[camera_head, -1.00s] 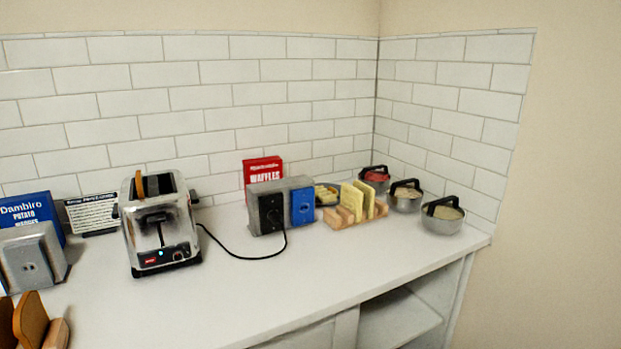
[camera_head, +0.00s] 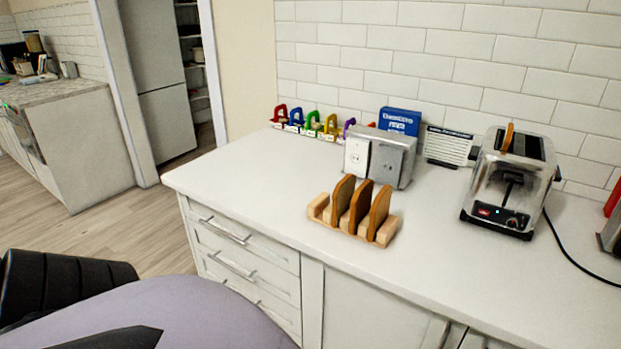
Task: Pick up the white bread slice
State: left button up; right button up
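No pale bread slice shows in view now. A wooden rack (camera_head: 340,228) on the counter holds several brown bread slices (camera_head: 360,207), standing upright side by side. A steel toaster (camera_head: 507,190) stands to the right, with a brown slice edge (camera_head: 508,137) sticking up from its top. Purple and black parts of my own body fill the lower left. Neither of my grippers can be made out in view.
The white counter (camera_head: 270,190) is clear left of and in front of the rack. Metal boxes (camera_head: 380,157), a blue box (camera_head: 399,120), a sign card (camera_head: 449,146) and several coloured clips (camera_head: 312,124) stand behind. The toaster's black cord runs right. Drawers (camera_head: 245,255) are below.

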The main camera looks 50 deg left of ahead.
aim_at(343, 195)
jog(key=u, duration=1.4)
